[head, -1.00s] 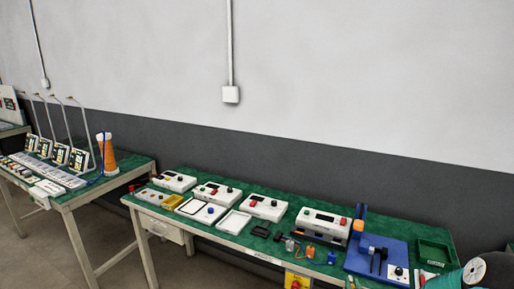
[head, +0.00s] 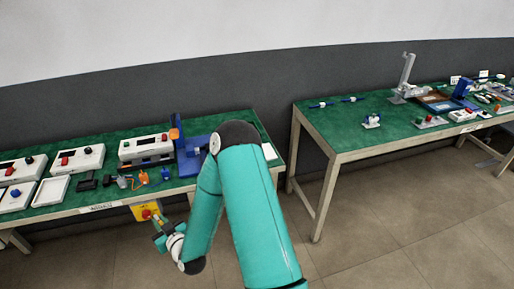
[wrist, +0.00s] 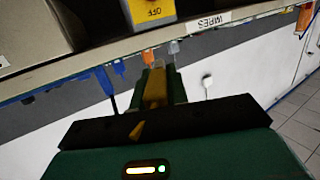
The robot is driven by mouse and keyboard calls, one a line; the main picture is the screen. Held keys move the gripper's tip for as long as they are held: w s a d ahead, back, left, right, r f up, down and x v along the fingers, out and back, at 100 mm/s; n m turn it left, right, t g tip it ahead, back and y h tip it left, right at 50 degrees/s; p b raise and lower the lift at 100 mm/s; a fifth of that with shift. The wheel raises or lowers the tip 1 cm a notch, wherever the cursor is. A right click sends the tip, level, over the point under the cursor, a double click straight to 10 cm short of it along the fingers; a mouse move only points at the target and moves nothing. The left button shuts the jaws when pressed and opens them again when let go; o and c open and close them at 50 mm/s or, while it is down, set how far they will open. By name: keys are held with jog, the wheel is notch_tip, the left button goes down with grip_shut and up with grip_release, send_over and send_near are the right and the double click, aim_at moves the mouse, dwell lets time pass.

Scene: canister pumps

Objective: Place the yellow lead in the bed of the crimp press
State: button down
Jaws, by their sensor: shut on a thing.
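My gripper (head: 158,234) is below and in front of the green-topped bench's front edge. In the wrist view its green fingers (wrist: 155,82) are shut on a narrow yellow piece (wrist: 154,90), which looks like the yellow lead; its ends are not clear. A blue press-like fixture (head: 177,128) with an upright and an orange part stands at the bench's right end, partly hidden by my arm. On the right table stand a grey upright fixture (head: 404,80) and a smaller blue one (head: 462,90). I cannot tell which is the crimp press, and no bed is clearly visible.
A yellow switch box (head: 146,211) with a red button hangs under the bench edge near my gripper. White instrument boxes (head: 78,160) and small connectors (head: 143,178) crowd the bench. A floor gap (head: 275,215) separates the two tables. The right table's front left is mostly clear.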

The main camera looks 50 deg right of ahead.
jog(key=w+d+r+m+h, duration=0.1)
jog(key=d+r+h, duration=0.15)
jog(key=d, duration=0.75)
jog(key=w+d+r+m+h, duration=0.15)
jog(key=d+r, duration=0.25)
jog(key=d, duration=0.6)
jog(key=s+d+r+m+h, duration=0.1)
jog(key=s+d+r, duration=0.1)
jog(key=d, duration=0.5)
jog(key=s+d+r+g+h, duration=0.1)
jog(key=s+d+r, duration=0.2)
jog(key=d, duration=0.4)
jog(key=s+d+r+m+g+h, duration=0.1)
jog(key=s+d+r, duration=0.2)
jog(key=d, duration=0.3)
jog(key=shift+s+d+m, duration=0.15)
jog(key=shift+d+m, duration=0.2)
jog(key=shift+d, duration=0.05)
